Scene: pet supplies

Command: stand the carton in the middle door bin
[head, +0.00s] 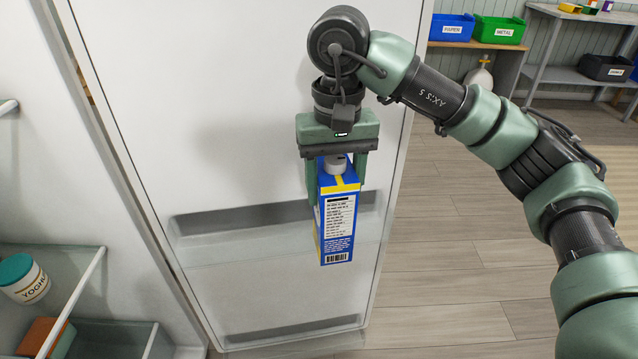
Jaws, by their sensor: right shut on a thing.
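My right gripper (337,178) points down and is shut on the upper part of the carton (338,228). The carton is blue, white and yellow with a grey cap, a printed text panel and a barcode. It hangs upright in front of the open white fridge door (240,90). The door has a wide bin (215,241) at mid-height, and the carton overlaps its right part in the head view. I cannot tell whether the carton's base is inside this bin or above it. My left gripper is not in view.
A lower door bin (290,329) shows near the door's bottom. Fridge shelves at left hold a yoghurt tub (24,279) and a brown block (40,337). Blue (451,27) and green (498,30) bins stand on a far shelf. The wooden floor right of the door is clear.

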